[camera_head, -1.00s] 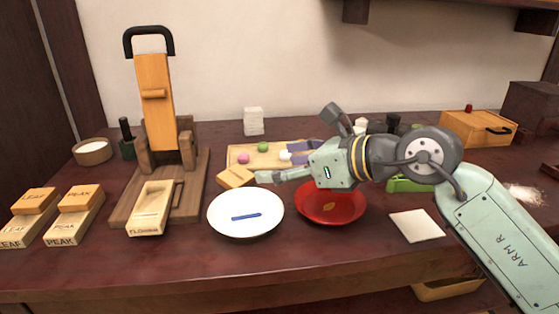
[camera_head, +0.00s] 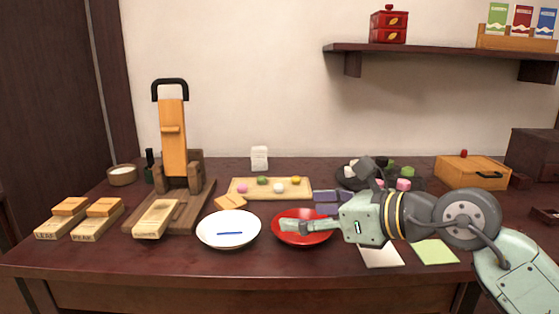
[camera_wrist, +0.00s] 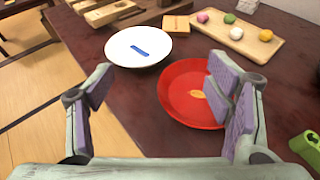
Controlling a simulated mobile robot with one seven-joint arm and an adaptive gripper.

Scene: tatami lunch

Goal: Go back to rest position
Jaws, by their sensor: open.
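My gripper (camera_wrist: 165,105) is open and empty, with purple pads on its fingers. In the head view my gripper (camera_head: 305,212) is over the red plate (camera_head: 290,236), coming in from the right. The red plate also shows in the wrist view (camera_wrist: 180,92), partly behind the right finger, with a small leaf mark in its middle. The white plate (camera_head: 213,240) with a blue stripe sits just left of it. In the wrist view the white plate (camera_wrist: 125,55) lies beyond the fingers.
A wooden board (camera_head: 238,194) with several coloured balls lies behind the plates. A wooden press (camera_head: 172,140) stands at left. Labelled wooden blocks (camera_head: 65,222) lie at far left. A wooden box (camera_head: 465,174) stands at back right. A shelf (camera_head: 440,50) hangs above. The front table strip is clear.

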